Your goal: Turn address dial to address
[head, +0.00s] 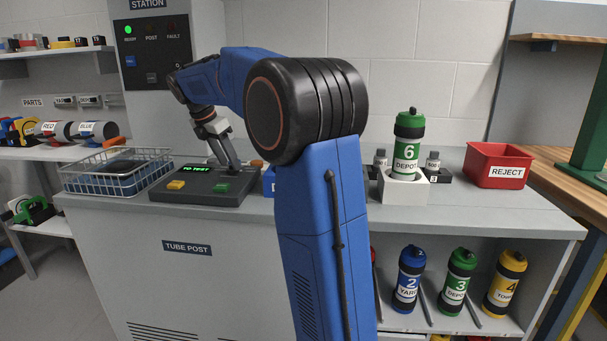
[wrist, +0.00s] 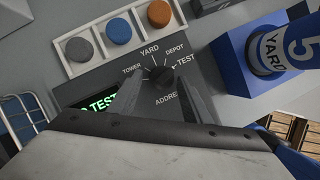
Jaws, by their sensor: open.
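The address dial (wrist: 161,76) is a dark round knob on the grey panel in the wrist view. The labels TOWER, YARD, DEPOT and TEST arc around it, with ADDRESS printed below. Its white mark seems to face TEST. A green-lit display (wrist: 99,104) beside it shows "TEST" at its end; in the head view the display (head: 196,168) reads "TO TEST". My gripper (wrist: 160,88) is open, one finger on each side of the dial; I cannot tell whether they touch it. In the head view my gripper (head: 229,160) reaches down to the control panel (head: 203,198).
Grey, blue and orange buttons (wrist: 118,31) lie beyond the dial. A blue holder (wrist: 232,57) with tube 5 (wrist: 285,48) is close on the right. A wire basket (head: 117,176) stands left of the panel. Tube 6 (head: 407,148) and a red reject bin (head: 497,167) are farther right.

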